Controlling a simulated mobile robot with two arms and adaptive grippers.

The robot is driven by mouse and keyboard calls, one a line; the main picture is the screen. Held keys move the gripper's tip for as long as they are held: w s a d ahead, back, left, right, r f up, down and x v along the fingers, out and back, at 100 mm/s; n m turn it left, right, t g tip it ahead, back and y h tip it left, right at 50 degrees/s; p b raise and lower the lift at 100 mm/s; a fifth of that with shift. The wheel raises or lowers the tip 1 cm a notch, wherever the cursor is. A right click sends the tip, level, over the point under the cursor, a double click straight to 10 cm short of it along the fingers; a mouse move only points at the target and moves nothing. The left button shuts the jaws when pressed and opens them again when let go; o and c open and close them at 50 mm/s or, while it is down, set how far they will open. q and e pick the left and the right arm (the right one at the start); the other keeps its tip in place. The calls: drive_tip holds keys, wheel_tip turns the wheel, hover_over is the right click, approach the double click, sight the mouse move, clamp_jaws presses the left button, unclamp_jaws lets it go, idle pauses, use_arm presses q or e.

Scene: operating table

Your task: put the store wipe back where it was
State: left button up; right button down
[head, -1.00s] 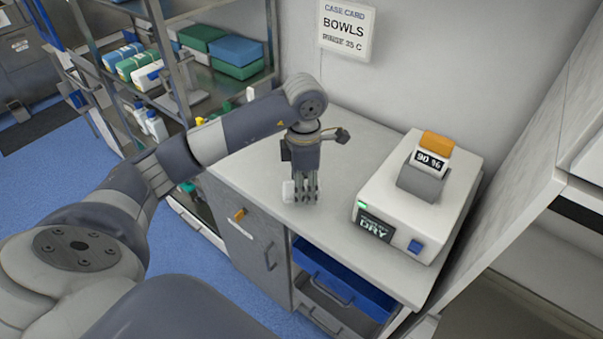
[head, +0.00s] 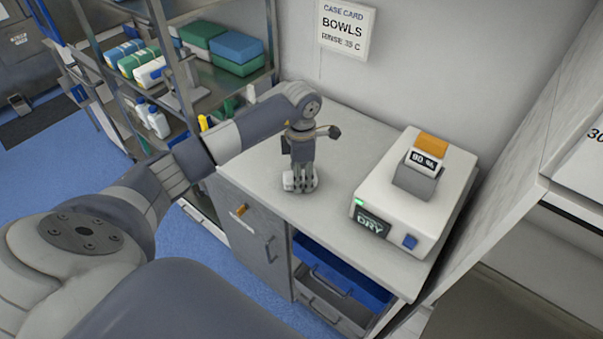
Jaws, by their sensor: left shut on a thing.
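My left gripper (head: 299,185) points down over the grey-white counter (head: 345,215), left of the white device. It is shut on a small white thing (head: 288,180), mostly hidden by the fingers, which may be the store wipe. I cannot tell whether the thing touches the counter. My right gripper is not in view.
The white device (head: 452,195) with a green light and "DRY" display stands on the counter's right. A blue drawer (head: 340,278) is open below the counter. A metal shelf (head: 205,92) with boxes stands left. The wall card (head: 345,28) reads "BOWLS".

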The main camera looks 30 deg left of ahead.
use_arm(q)
drive_tip(key=shift+f, duration=0.15)
drive_tip(key=o, duration=1)
drive_tip(key=shift+r, duration=0.3)
drive_tip(key=shift+r+b, duration=1.75)
drive_tip(key=shift+r, duration=4.15)
drive_tip(key=shift+s+f, duration=0.1)
